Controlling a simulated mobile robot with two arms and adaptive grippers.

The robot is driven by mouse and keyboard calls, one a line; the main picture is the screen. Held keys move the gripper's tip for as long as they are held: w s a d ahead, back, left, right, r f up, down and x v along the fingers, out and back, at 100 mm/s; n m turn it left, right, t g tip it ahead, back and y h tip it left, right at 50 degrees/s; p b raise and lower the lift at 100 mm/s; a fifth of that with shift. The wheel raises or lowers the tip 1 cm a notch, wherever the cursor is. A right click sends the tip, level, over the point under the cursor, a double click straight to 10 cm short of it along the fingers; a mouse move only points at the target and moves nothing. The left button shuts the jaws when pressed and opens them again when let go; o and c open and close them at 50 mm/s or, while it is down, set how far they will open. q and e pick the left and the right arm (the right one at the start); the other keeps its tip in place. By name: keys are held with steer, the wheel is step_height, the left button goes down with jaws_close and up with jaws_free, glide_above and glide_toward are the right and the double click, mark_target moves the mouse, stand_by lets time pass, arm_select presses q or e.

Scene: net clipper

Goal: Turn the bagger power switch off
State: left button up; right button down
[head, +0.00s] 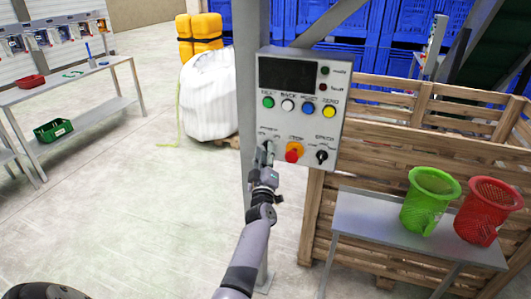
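A grey control panel (332,126) is fixed to a grey post in the middle of the head view. It has a dark display (287,74) and a row of coloured buttons. Below are a red knob on yellow (292,155) and a black rotary knob (321,156). The small labels are too blurred to read, so I cannot tell which control is the bagger power switch. My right gripper is out of view.
A small table (390,224) with a green basket (428,200) and a red basket (487,211) stands at the right, before a wooden crate (395,150). A white bulk bag (208,97) stands behind the post. The floor at left is mostly clear.

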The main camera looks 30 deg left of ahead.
arm_select(q)
steer(key=v, duration=1.1)
steer(key=shift+s+d, duration=0.15)
steer(key=shift+s, duration=0.15)
